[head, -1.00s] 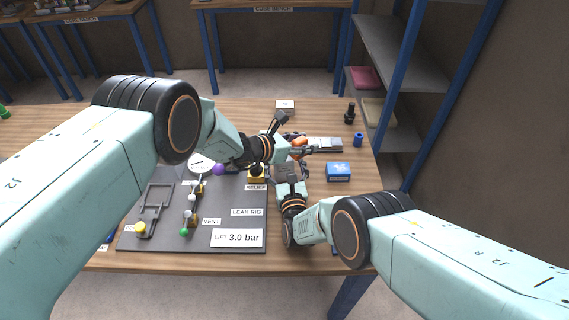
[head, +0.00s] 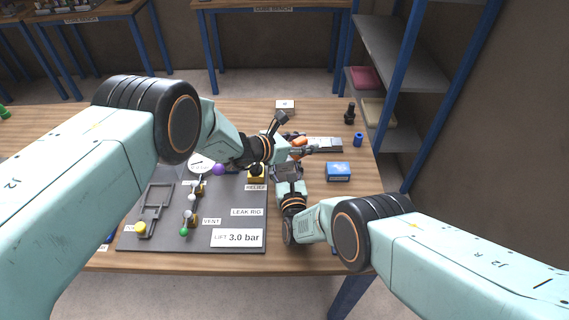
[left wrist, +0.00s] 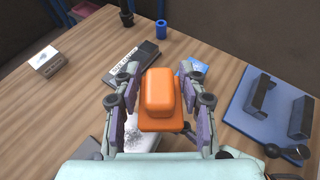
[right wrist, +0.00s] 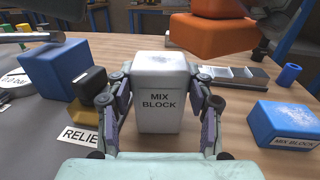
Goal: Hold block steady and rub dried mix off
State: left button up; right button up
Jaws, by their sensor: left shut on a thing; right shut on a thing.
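A pale grey-white block marked MIX BLOCK (right wrist: 159,92) stands upright between the fingers of my right gripper (right wrist: 160,115), which is shut on it. Its speckled top face (left wrist: 138,133) shows partly in the left wrist view. My left gripper (left wrist: 160,105) is shut on an orange tool (left wrist: 160,92), which also shows in the head view (head: 299,141) and at the upper right of the right wrist view (right wrist: 210,35). The orange tool is close to the block, above or beyond it. I cannot tell whether they touch. The orange tool hides part of the block's top.
A blue box (head: 338,172) labelled MIX BLOCK lies right of my right gripper. A grey tray (head: 326,144), blue cylinder (head: 358,140) and black fitting (head: 350,114) stand behind. The leak rig plate (head: 160,238) with levers is on the left. Table at the right front is bare.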

jog(key=c, duration=0.3)
jog(key=o, duration=1.3)
jog(key=shift+o, duration=0.2)
jog(key=c, duration=1.2)
